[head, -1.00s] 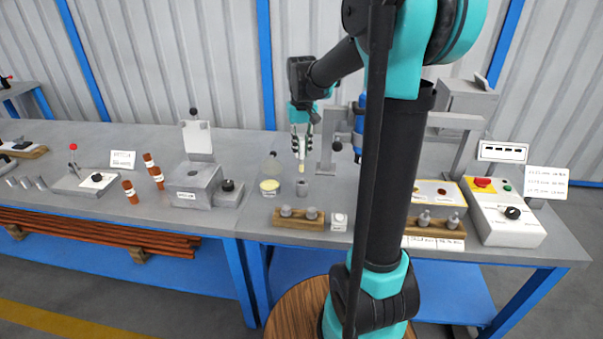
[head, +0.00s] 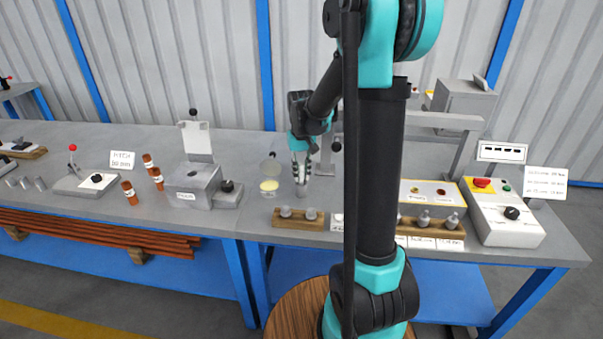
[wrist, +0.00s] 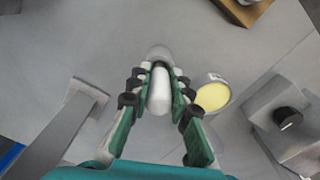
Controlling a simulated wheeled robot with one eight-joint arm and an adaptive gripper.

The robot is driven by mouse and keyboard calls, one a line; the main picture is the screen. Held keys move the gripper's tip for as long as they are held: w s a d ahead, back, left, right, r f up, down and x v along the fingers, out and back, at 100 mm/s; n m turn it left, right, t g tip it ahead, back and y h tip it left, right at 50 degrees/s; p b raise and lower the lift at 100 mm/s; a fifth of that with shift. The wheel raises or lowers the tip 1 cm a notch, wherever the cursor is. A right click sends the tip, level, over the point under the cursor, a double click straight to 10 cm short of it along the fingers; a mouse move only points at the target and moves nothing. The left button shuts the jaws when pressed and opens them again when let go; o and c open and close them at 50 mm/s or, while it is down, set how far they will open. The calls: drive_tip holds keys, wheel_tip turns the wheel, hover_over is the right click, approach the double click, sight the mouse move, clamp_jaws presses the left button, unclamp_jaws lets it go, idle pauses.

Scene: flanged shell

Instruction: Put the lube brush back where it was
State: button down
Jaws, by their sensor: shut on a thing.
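The lube brush (wrist: 158,92) is a pale rod held between the two fingers of my gripper (wrist: 158,80) in the wrist view. In the head view my gripper (head: 300,172) points down, directly over a small grey metal cup (head: 301,190) on the bench. The cup's rounded edge also shows beyond the fingertips in the wrist view (wrist: 159,52). The brush tip is hidden by the fingers and cup, and appears to be at or inside the cup. I cannot tell how deep it sits.
A dish of yellow grease (head: 269,186) stands just left of the cup, with its lid behind. A wooden block with metal plugs (head: 298,220) lies in front. A grey box fixture (head: 195,185) is further left. My arm hides part of the bench right of the cup.

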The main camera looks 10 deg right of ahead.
drive_tip(key=shift+f, duration=0.15)
drive_tip(key=c, duration=1.4)
unclamp_jaws()
wheel_tip(320, 180, up, 12)
drive_tip(key=shift+r, duration=0.2)
